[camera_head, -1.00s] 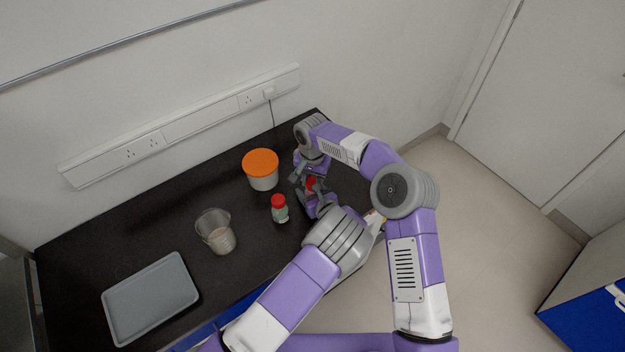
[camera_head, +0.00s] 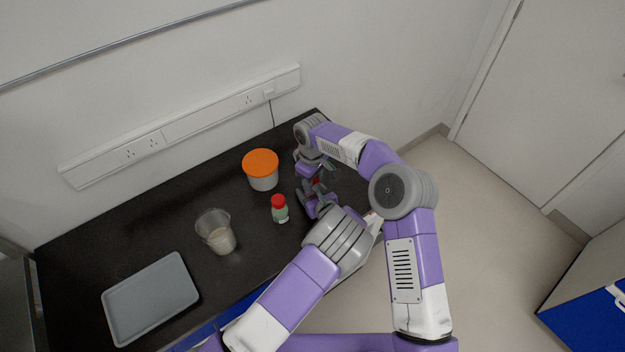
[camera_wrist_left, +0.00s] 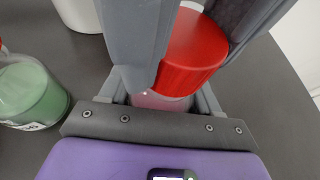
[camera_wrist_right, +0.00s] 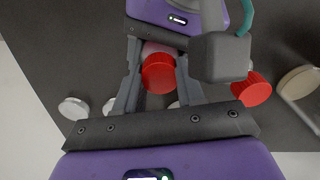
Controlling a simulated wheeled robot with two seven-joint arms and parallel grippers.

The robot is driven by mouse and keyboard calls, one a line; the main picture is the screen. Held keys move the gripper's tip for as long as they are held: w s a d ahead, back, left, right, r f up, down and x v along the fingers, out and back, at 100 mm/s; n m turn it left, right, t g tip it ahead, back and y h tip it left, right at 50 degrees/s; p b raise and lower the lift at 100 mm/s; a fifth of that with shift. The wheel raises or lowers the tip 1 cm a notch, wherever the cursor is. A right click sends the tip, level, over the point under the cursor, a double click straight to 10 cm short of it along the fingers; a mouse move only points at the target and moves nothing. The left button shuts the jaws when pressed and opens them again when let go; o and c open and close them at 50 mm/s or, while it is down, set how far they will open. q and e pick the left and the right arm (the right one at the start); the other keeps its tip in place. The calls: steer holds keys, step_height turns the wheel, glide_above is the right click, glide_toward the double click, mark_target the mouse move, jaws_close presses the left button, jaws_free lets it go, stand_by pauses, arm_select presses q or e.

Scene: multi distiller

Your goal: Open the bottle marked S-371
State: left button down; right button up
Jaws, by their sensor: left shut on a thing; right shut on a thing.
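A bottle with a red cap (camera_wrist_right: 158,72) and a pinkish body (camera_wrist_left: 160,101) is between my two grippers at the right end of the counter. My left gripper (camera_head: 309,192) is shut on its body. My right gripper (camera_head: 313,176) comes from the far side and is shut around the cap. The cap is over the body in the left wrist view; I cannot tell whether it is loose. No marking on this bottle is readable. A second bottle (camera_head: 280,212), green with a red cap, stands left of the grippers and also shows in the left wrist view (camera_wrist_left: 30,92).
An orange-lidded tub (camera_head: 262,172) stands behind the green bottle. A clear beaker (camera_head: 217,235) with pale contents and an empty grey tray (camera_head: 150,298) are farther left. Pale round discs (camera_wrist_right: 73,108) show in the right wrist view. The wall is close behind the counter (camera_head: 130,243).

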steer(key=o, duration=1.2)
steer(key=shift+c, duration=0.2)
steer(key=shift+r, duration=0.15)
